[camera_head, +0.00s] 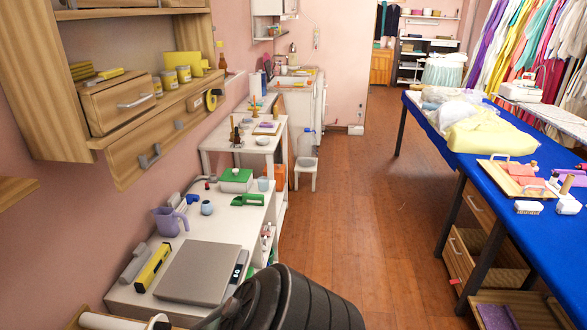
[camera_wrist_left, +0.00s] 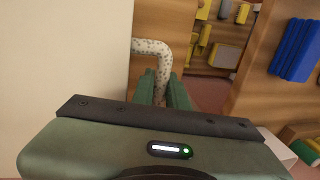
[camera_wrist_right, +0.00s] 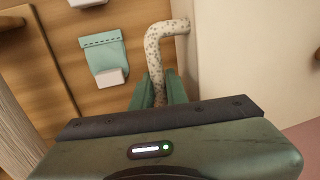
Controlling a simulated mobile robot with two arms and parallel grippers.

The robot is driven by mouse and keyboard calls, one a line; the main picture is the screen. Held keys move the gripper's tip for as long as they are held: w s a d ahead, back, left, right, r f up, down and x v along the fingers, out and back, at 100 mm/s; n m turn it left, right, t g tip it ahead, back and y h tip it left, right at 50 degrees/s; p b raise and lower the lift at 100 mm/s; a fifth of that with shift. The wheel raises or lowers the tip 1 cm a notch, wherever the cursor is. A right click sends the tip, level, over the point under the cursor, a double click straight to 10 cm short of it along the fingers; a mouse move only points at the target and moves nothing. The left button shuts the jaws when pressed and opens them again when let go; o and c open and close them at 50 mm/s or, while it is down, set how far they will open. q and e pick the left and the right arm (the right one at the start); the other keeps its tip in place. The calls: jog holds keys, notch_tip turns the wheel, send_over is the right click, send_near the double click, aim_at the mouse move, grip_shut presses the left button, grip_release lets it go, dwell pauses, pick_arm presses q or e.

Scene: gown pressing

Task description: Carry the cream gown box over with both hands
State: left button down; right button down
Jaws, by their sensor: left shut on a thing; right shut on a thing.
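The cream gown box (camera_wrist_left: 75,60) shows as a plain pale wall at the left of the left wrist view. It also fills the right part of the right wrist view (camera_wrist_right: 250,50). A speckled, bent handle (camera_wrist_left: 150,46) comes off its side, and my left gripper (camera_wrist_left: 165,88) is shut on it. A matching speckled handle (camera_wrist_right: 160,36) is in my right gripper (camera_wrist_right: 162,88), which is shut on it. The box and both grippers are out of the head view. The rest of the box is hidden.
A white bench (camera_head: 140,298) with a scale (camera_head: 200,273) and a purple jug (camera_head: 168,221) stands at the left. A long blue table (camera_head: 480,178) with fabrics and tools stands at the right. Open wooden floor (camera_head: 350,200) lies between them. A wall drawer (camera_head: 170,140) juts out at upper left.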

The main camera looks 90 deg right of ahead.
pick_arm(q)
jog(key=shift+a, duration=0.1)
pick_arm(e)
jog(key=shift+w, duration=0.1)
pick_arm(q)
jog(key=shift+f, duration=0.1)
pick_arm(e)
jog(key=shift+f, duration=0.1)
pick_arm(q)
jog(key=shift+f, duration=0.2)
pick_arm(e)
jog(key=shift+f, duration=0.2)
